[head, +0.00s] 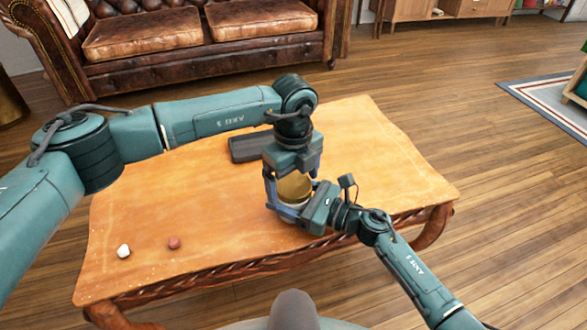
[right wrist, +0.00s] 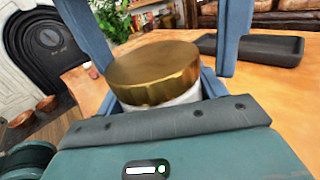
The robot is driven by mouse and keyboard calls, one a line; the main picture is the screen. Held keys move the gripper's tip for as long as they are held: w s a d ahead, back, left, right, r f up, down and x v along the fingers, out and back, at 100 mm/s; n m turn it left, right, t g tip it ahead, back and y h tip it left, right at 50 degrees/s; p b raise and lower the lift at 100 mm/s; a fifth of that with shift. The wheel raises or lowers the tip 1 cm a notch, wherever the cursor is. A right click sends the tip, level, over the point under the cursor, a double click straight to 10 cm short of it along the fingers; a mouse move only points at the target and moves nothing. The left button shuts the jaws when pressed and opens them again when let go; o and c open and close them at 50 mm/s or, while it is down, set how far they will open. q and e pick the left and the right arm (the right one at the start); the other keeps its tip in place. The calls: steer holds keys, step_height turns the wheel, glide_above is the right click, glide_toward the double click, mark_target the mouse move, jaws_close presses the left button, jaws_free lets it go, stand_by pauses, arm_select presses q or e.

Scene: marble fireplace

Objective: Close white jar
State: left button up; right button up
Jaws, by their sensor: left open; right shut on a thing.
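The white jar (head: 294,208) stands near the right front part of the wooden table, mostly hidden by my grippers. A gold lid (head: 294,187) covers its top; the lid fills the middle of the right wrist view (right wrist: 153,70), with a strip of white jar (right wrist: 165,106) under it. I cannot tell whether the lid is fully seated. My right gripper (head: 288,213) comes in from the right and is shut on the jar's body below the lid. My left gripper (head: 292,186) points down from above, open, its fingers on either side of the lid, with gaps visible in the right wrist view.
A dark tray (head: 248,147) lies behind the jar on the table (head: 190,210). A white ball (head: 124,251) and a reddish ball (head: 174,242) lie at the table's front left. The table's left and right parts are mostly clear. A brown leather sofa (head: 150,38) stands behind.

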arm_select(q)
steer(key=c, duration=1)
steer(key=m, duration=0.3)
steer(key=o, duration=1.1)
steer(key=shift+r, duration=2.2)
